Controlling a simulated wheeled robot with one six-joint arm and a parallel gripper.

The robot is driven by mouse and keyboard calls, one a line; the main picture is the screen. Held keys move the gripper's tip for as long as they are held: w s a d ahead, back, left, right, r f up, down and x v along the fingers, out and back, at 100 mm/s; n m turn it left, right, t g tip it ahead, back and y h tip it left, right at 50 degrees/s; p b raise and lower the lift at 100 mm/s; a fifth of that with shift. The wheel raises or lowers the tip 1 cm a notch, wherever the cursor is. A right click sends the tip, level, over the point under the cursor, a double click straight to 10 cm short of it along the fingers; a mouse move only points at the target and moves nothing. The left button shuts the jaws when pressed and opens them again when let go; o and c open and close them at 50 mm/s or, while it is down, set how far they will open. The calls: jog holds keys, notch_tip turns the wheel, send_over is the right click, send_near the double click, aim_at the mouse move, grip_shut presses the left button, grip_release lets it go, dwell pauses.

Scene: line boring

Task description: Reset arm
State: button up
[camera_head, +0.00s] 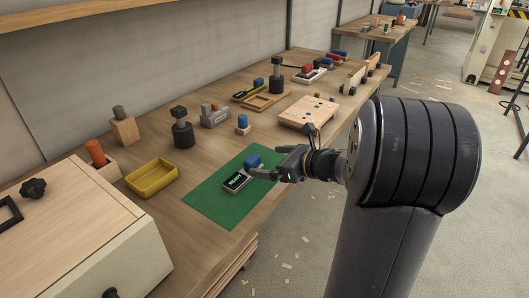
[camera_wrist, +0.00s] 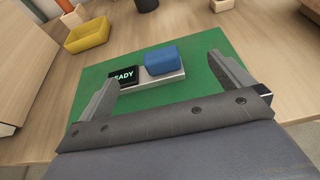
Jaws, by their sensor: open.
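My gripper (camera_head: 272,168) is over the right part of a green mat (camera_head: 208,196) on the workbench. Its two fingers also show in the wrist view (camera_wrist: 165,80), spread apart with nothing held between them. A blue block (camera_wrist: 160,59) sits on the light base of the same device. In the head view the device (camera_head: 236,181) is just left of my fingers, and the blue block (camera_head: 252,161) shows behind them. I cannot tell whether a finger touches the device.
A yellow tray (camera_head: 151,179) stands left of the mat. A large wooden box (camera_head: 75,235) fills the near left. The aisle floor is open at right.

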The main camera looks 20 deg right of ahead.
aim_at(255, 159)
jog(key=b+x, duration=0.1)
jog(key=x, duration=0.3)
jog(key=shift+s+f, duration=0.1)
jog(key=shift+b+x, duration=0.45)
jog(key=shift+x, duration=0.35)
jog(key=shift+d, duration=0.1)
